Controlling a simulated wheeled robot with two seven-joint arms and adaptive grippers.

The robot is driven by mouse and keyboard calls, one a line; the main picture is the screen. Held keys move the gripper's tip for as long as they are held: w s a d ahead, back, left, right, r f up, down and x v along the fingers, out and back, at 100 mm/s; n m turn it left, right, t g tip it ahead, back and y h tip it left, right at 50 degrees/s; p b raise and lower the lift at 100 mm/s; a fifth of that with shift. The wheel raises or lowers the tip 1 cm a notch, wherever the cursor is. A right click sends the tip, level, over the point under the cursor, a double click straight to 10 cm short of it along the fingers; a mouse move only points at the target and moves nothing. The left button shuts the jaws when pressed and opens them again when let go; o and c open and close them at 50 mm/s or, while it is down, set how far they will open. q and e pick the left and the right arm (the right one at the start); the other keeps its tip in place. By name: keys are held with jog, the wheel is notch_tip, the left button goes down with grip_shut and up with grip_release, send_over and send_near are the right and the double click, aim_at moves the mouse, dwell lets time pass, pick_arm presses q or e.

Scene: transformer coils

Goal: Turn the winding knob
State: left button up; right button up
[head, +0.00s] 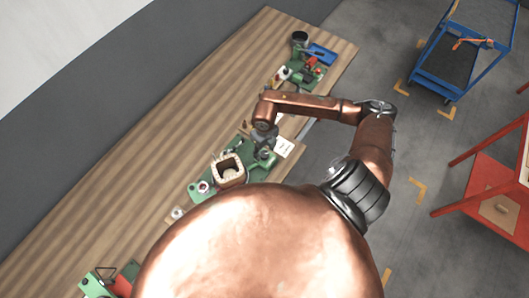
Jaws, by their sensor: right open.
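A green winding machine (205,194) lies on the wooden bench near the middle of the head view. A pale square coil (228,170) is mounted on it. My right gripper (263,148) is over the machine's upper right end, beside the coil, and is open. The winding knob cannot be made out clearly; the gripper and wrist cover that end. I cannot tell whether the fingers touch anything. My left gripper is out of view.
The wooden bench (135,150) runs diagonally and is clear along its left side. A white card (284,147) lies beside the gripper. Another green device (312,74) and a blue tray (321,54) are at the far end. A blue cart (447,88) and red table (482,200) stand right.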

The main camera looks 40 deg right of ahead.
aim_at(264, 154)
notch_tip(264, 154, up, 10)
dwell(0.3)
dwell(0.5)
